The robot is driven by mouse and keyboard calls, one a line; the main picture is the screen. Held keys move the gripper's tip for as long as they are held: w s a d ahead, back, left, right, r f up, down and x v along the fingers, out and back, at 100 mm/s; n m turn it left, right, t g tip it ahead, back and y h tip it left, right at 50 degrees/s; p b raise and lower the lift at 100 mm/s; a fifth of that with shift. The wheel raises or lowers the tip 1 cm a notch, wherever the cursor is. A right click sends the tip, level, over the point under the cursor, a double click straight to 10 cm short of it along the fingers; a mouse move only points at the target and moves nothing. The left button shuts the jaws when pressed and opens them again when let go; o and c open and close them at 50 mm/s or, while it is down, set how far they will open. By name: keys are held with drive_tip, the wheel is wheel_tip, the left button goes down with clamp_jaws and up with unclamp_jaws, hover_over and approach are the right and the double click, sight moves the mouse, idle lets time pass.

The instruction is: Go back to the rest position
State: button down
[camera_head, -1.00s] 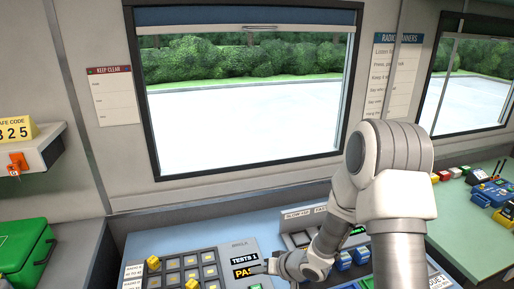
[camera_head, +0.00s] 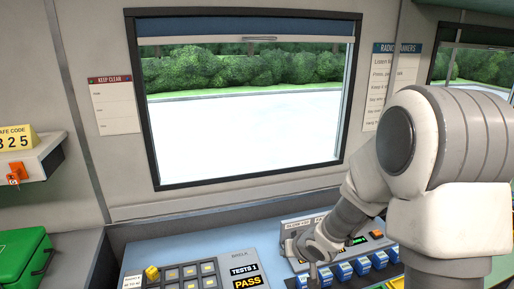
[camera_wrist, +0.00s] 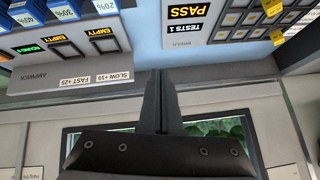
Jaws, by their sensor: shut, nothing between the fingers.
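My gripper (camera_wrist: 160,80) is shut and empty in the wrist view, its two dark fingers pressed together. In the head view my gripper (camera_head: 311,267) hangs at the lower right, partly hidden behind my wrist. It is near the right edge of the button panel (camera_head: 215,266), whose screen reads "TESTS 1" and "PASS". The same panel shows upside down at the upper right of the wrist view (camera_wrist: 211,28). I cannot tell the exact height of the fingers above the desk.
A green case (camera_head: 20,256) and a shelf with an orange key tag (camera_head: 17,173) are at left. Space before the window (camera_head: 240,120) is clear.

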drive_tip(key=s+d+r+m+h, duration=0.1)
drive_tip(key=s+d+r+h, duration=0.1)
drive_tip(key=s+d+r, duration=0.35)
drive_tip(key=s+d+r+h, duration=0.2)
drive_tip(key=s+r, duration=0.1)
drive_tip(key=r, duration=0.6)
drive_tip(key=s+r+g, duration=0.1)
drive_tip(key=s+r, duration=0.2)
drive_tip(key=s, duration=0.6)
drive_tip(key=s+a+r+y, duration=0.1)
drive_tip(key=s+r, duration=0.2)
drive_tip(key=s, duration=0.5)
drive_tip(key=shift+s+a+g, duration=0.3)
drive_tip(key=shift+s+g, duration=0.05)
drive_tip(key=shift+g, duration=0.05)
drive_tip(key=shift+a, duration=0.1)
